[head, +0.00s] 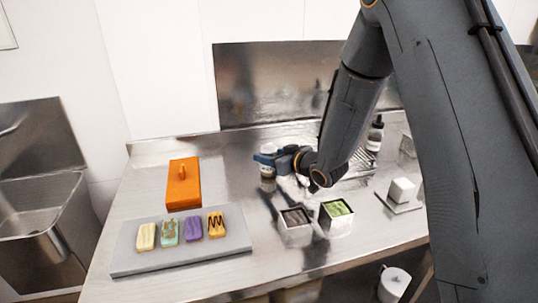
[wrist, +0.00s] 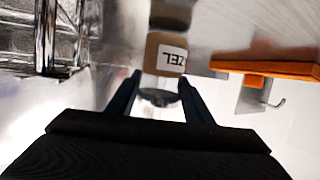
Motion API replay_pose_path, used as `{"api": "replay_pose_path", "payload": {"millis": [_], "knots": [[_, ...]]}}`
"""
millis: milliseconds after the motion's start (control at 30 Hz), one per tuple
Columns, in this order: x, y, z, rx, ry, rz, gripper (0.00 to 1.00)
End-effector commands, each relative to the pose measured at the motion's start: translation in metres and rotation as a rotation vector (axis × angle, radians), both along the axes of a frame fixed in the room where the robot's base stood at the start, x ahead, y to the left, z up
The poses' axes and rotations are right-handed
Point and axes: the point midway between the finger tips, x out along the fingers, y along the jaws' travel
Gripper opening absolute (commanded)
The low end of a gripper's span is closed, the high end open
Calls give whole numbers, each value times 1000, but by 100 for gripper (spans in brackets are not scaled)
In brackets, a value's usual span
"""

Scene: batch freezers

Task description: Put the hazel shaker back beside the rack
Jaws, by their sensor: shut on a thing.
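The hazel shaker (head: 267,172) is a small clear jar with brown contents. Its label, partly readable as "ZEL", shows in the wrist view (wrist: 171,58). My gripper (head: 270,158) is shut on it near its top end, with one finger on each side in the wrist view (wrist: 160,88). I cannot tell whether its base touches the counter. The metal wire rack (head: 366,163) stands right of the gripper in the head view, partly hidden by my arm. Shiny metal bars, likely the rack, show at the left of the wrist view (wrist: 48,35).
An orange lidded box (head: 183,186) stands to the left. A grey tray (head: 125,262) with several coloured bars lies at front left. Two square tins (head: 296,232) (head: 337,222), dark and green inside, stand in front. A dark-capped bottle (head: 375,137) and a white block (head: 401,190) are at right.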

Motion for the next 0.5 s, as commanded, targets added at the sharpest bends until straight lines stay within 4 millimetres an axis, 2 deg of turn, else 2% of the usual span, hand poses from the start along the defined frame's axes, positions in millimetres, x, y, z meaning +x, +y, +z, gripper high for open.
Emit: {"api": "replay_pose_path", "payload": {"millis": [433, 467, 500], "knots": [[0, 0, -6, 0, -2, -1, 23], [0, 0, -6, -1, -1, -1, 50], [0, 0, -6, -1, -1, -1, 57]]}}
